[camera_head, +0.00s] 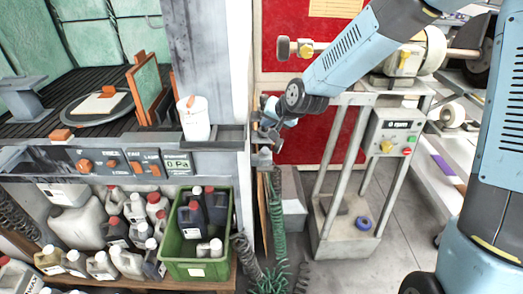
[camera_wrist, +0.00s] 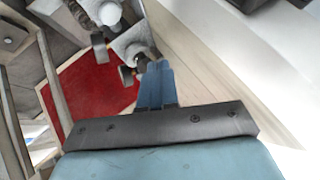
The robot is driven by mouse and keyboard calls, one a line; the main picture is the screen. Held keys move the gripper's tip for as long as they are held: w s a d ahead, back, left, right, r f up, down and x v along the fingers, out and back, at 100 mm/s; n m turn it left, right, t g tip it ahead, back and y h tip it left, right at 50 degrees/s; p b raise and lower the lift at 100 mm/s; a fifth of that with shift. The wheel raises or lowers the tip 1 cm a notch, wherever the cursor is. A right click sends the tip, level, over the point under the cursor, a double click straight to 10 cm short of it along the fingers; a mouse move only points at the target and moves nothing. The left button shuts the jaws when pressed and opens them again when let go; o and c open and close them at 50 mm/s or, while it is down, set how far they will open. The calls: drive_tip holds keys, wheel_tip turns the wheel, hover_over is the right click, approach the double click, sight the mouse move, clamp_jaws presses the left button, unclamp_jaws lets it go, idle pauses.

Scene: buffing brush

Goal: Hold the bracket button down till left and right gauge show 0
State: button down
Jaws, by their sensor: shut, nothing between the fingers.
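My gripper (camera_wrist: 158,68) is shut and empty, its blue fingers together in the wrist view. In the head view my gripper (camera_head: 270,107) is beside grey metal bracket fittings (camera_head: 262,142) at the end of the bench wall. In the wrist view the fingertips are close to a grey metal bracket part (camera_wrist: 132,42); I cannot tell whether they touch it. The button itself is not clearly visible. A display (camera_head: 179,164) on the bench front appears to read 0 Pa. I cannot make out separate left and right gauges.
Green hoses (camera_head: 277,225) hang below the bracket. A green crate (camera_head: 198,268) of bottles stands at left. A grey buffing machine (camera_head: 397,135) with a control box stands at right. A white container (camera_head: 194,120) is on the bench edge. Floor shows between hoses and machine.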

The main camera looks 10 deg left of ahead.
sight(268, 151)
wheel_tip(268, 151, down, 8)
drive_tip(key=shift+r, duration=0.2)
drive_tip(key=shift+f, duration=0.15)
idle(2.2)
drive_tip(key=shift+w+f, duration=0.1)
drive_tip(key=shift+f, duration=0.2)
drive_tip(key=shift+f, duration=0.5)
idle(4.3)
